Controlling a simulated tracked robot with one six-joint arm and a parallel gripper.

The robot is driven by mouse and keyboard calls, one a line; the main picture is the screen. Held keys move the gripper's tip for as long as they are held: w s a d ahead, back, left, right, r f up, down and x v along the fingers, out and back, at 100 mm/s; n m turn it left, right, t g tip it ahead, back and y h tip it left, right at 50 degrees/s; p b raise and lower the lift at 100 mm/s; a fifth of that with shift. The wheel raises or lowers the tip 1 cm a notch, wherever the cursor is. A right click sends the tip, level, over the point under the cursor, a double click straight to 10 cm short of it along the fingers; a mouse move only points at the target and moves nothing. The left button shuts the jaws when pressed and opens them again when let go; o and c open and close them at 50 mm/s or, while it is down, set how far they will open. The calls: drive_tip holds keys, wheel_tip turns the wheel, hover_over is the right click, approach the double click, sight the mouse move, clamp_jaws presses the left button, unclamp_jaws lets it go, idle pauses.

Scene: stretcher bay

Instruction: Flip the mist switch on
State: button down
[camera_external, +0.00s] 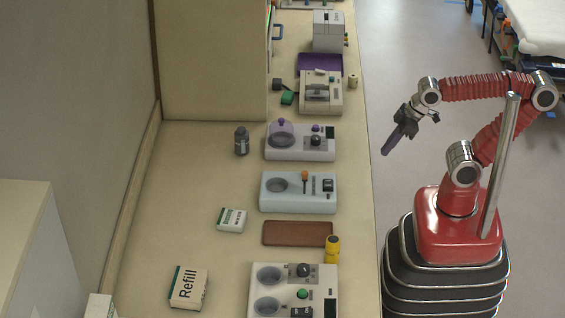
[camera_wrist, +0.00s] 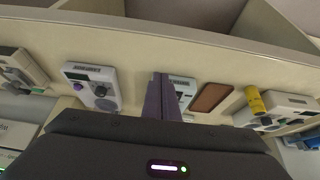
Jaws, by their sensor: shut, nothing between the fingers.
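Several switch-bearing units stand on the counter, and I cannot read which is marked mist. A pale blue unit (camera_external: 298,205) has an upright lever with an orange knob (camera_external: 304,175) and a black rocker switch (camera_external: 328,185). In the wrist view this unit (camera_wrist: 182,88) is partly hidden behind my fingers. A white unit with a purple dome (camera_external: 281,135) stands behind it, with a dark knob (camera_external: 316,141). A two-well unit (camera_external: 258,292) is in front. My gripper (camera_external: 386,151) is shut and empty, right of the counter, apart from all units; its fingers (camera_wrist: 162,98) show in the wrist view.
A brown tray (camera_external: 297,233) and a yellow bottle (camera_external: 332,249) lie between the pale blue and two-well units. A dark bottle (camera_external: 242,141), a small box (camera_external: 232,219) and a Refill box (camera_external: 188,289) stand to the left.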

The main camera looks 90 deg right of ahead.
drive_tip(key=f, duration=0.1)
wheel_tip(320, 180, up, 8)
drive_tip(key=g+y, duration=0.2)
drive_tip(key=g, duration=0.4)
hover_over(328, 186)
drive_tip(key=d, duration=0.3)
drive_tip(key=shift+a+f, duration=0.1)
drive_tip(key=shift+f, duration=0.1)
drive_tip(key=f, duration=0.4)
drive_tip(key=a+f, duration=0.1)
drive_tip(key=f, duration=0.4)
drive_tip(key=a+f, duration=0.1)
drive_tip(key=f, duration=0.4)
drive_tip(key=shift+a, duration=0.1)
drive_tip(key=shift+r, duration=0.1)
